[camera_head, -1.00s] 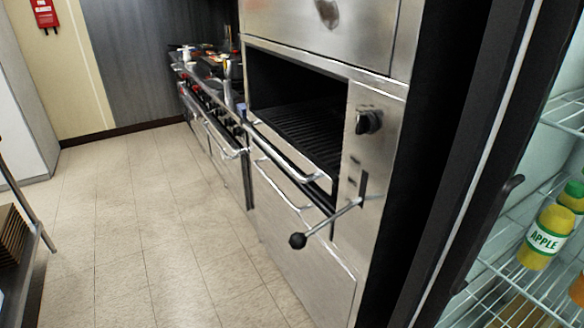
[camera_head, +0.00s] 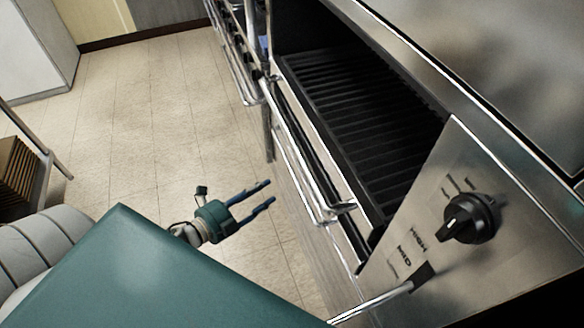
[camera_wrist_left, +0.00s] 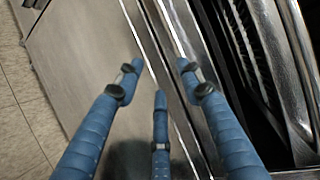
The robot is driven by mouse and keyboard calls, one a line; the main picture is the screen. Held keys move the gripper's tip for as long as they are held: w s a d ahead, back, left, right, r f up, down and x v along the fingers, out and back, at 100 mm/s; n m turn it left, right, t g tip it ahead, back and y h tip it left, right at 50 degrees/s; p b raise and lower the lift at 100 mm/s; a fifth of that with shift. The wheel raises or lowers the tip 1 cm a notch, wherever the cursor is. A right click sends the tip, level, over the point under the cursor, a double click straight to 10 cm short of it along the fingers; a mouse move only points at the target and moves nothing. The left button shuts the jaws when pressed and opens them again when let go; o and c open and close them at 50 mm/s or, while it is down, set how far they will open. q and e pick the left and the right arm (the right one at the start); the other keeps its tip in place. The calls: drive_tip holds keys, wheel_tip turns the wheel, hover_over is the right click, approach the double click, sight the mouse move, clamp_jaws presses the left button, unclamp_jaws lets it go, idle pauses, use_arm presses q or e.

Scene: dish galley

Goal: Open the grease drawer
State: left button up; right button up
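The steel broiler front runs diagonally through the head view, with a long bright handle bar (camera_head: 302,172) below the grill opening. I take this bar to belong to the grease drawer, which looks shut, but its edges are hard to make out. My left gripper (camera_head: 267,194) has its blue fingers spread and empty, and shows left of the bar, apart from it. In the left wrist view, the open fingers (camera_wrist_left: 159,72) point toward steel bars and edges (camera_wrist_left: 172,85) along the appliance front. Contact is not visible there. My right gripper is out of view.
Black grill grates (camera_head: 365,100) lie inside the opening. A black knob (camera_head: 470,218) and a lever rod (camera_head: 372,303) stick out at right. A cart with a brown stack (camera_head: 18,175) stands at left. The tiled floor (camera_head: 150,110) between is clear.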

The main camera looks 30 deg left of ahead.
sight(291, 173)
use_arm(q)
drive_tip(key=shift+m+h, duration=0.3)
drive_tip(key=shift+m, duration=0.3)
drive_tip(key=w+d, duration=0.1)
drive_tip(key=w, duration=0.2)
drive_tip(key=w+d+p, duration=0.1)
drive_tip(key=w+d, duration=0.1)
drive_tip(key=w, duration=0.1)
drive_tip(key=w+d, duration=0.1)
drive_tip(key=w, duration=0.3)
drive_tip(key=shift+d+r, duration=0.15)
drive_tip(key=shift+r, duration=0.15)
drive_tip(key=shift+w, duration=0.1)
drive_tip(key=shift+c, duration=0.5)
clamp_jaws()
